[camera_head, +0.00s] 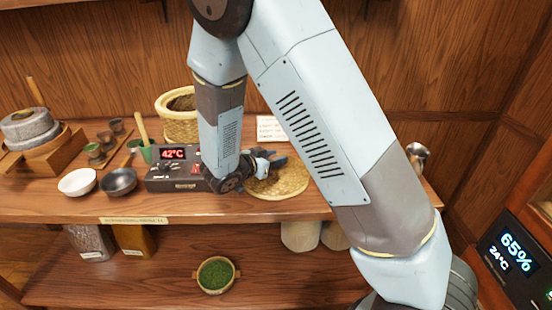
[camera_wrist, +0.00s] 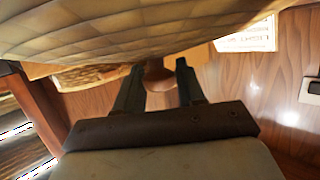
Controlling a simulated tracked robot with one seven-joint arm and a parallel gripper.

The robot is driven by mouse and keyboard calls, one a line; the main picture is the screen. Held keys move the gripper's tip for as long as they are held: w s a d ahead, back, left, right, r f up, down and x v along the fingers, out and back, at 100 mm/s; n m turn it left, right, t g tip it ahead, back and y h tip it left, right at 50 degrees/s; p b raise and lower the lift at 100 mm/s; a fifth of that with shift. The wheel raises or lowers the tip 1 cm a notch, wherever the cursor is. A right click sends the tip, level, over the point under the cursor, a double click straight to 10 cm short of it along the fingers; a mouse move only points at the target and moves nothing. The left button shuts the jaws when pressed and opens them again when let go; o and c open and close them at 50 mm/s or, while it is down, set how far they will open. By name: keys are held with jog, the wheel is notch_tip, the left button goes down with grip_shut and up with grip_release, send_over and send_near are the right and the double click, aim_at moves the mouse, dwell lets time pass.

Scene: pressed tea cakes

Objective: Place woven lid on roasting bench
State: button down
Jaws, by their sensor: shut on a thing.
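The woven lid (camera_head: 287,183) is a round, tan disc at the front of the wooden roasting bench (camera_head: 50,207), right of the small 42°C device. My gripper (camera_head: 264,163) is at the lid's upper side, shut on its small knob. In the wrist view, the fingers of my gripper (camera_wrist: 159,85) flank the brown knob (camera_wrist: 159,70), and the quilted weave of the lid (camera_wrist: 120,30) fills the top. The lid lies at or just above the bench top; I cannot tell whether it touches. My arm hides part of the bench behind it.
An open woven basket (camera_head: 181,126) with dark contents stands behind my arm. The control box (camera_head: 172,170) is close left of my gripper. Bowls (camera_head: 77,182), cups and a stone mill (camera_head: 28,128) crowd the left. A metal vessel (camera_head: 417,155) stands at the right.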

jog(key=c, duration=0.7)
grip_release()
jog(key=v, duration=1.2)
